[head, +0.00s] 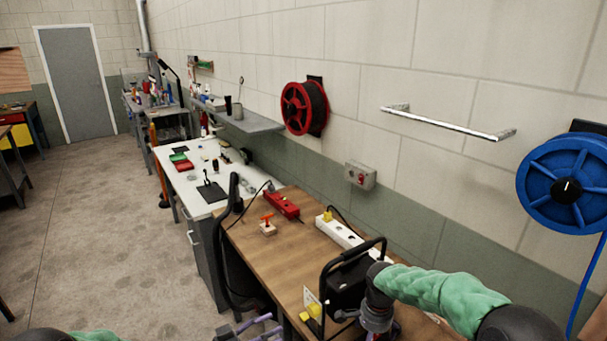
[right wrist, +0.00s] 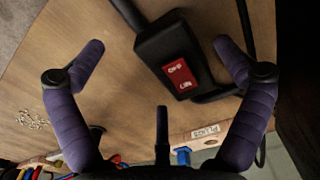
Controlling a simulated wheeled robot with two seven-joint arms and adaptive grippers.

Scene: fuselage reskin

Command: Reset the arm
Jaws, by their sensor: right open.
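My right arm, in a green sleeve, enters the head view from the right, and its wrist points down over the wooden bench (head: 262,250). In the right wrist view the purple fingers of my right gripper (right wrist: 160,60) are spread wide with nothing held. A black box with a red switch (right wrist: 178,68) lies beyond and between them. My left arm's green sleeve shows at the bottom left of the head view. Purple fingers, apparently of my left gripper (head: 262,326), show at the bottom edge, partly cut off, in front of the bench.
A black device with a handle (head: 347,283) stands by my right wrist. A white power strip (head: 340,233), red strip (head: 282,204) and small red-handled item (head: 267,226) lie on the bench. The floor at left is clear.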

